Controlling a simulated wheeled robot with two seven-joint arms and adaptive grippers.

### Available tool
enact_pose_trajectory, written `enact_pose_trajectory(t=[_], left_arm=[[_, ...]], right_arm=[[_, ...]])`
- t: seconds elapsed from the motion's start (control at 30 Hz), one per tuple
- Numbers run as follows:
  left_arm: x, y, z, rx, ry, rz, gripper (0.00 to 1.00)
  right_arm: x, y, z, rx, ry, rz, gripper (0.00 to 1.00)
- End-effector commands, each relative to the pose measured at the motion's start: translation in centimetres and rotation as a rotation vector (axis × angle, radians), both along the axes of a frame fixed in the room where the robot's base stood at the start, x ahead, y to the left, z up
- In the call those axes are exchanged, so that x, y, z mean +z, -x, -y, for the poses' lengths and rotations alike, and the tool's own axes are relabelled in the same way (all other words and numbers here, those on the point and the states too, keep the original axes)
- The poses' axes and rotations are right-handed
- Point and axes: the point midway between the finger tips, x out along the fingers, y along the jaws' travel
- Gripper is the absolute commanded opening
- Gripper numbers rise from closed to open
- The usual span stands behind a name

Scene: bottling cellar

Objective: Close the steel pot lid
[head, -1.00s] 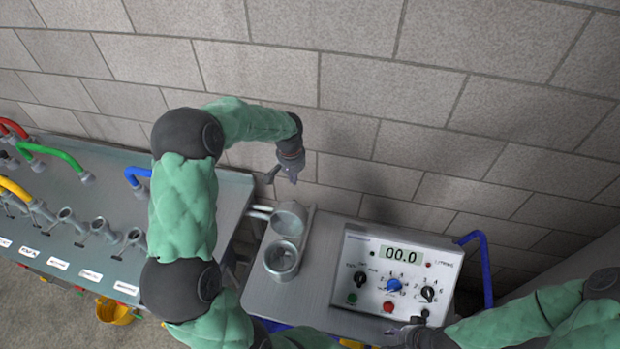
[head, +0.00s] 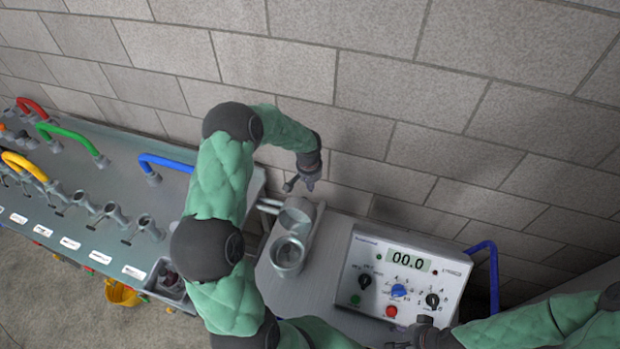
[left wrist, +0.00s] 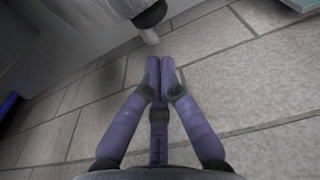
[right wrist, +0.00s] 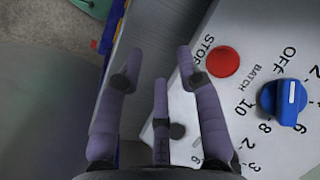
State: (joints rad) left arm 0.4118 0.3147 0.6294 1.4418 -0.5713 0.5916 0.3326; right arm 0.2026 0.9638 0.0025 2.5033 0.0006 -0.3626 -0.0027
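The steel pot (head: 289,254) stands on the left part of the grey bench top, its round mouth open. Its lid (head: 297,214) is swung up at the wall side of the pot. My left gripper (head: 299,186) is beyond the lid, near the wall, pointing down and apart from it. In the left wrist view its fingers (left wrist: 160,66) are together with nothing between them. A dark round part with a pale stub (left wrist: 150,30) shows beyond them; I cannot tell what it is. My right gripper (right wrist: 160,68) is open and empty over the bench edge beside the control panel.
A control panel (head: 405,275) with display, knobs and buttons fills the bench right of the pot. A blue bent pipe (head: 490,265) stands right of it. A bench with valves and coloured handles (head: 90,190) is at left. The block wall closes the back.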

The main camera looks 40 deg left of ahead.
Motion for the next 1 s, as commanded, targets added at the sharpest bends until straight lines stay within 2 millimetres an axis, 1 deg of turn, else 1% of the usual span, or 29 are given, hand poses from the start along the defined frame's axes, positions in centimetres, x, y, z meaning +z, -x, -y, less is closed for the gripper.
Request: enact_pose_trajectory(t=[0.2,0.4,0.8,1.0], left_arm=[[0.6,2.2,0.7,0.0,0.0,-0.001,0.0],[0.9,3.5,1.1,0.0,0.0,0.0,0.0],[0.9,3.7,1.2,0.0,0.0,0.0,0.0],[0.9,3.1,1.2,0.0,-0.005,0.014,0.0]], right_arm=[[0.7,0.0,0.0,0.0,0.0,0.0,0.36],[0.9,0.0,0.0,0.0,0.0,0.0,0.36],[0.9,0.0,0.0,0.0,0.0,0.0,0.36],[0.4,0.0,0.0,0.0,0.0,0.0,0.36]])
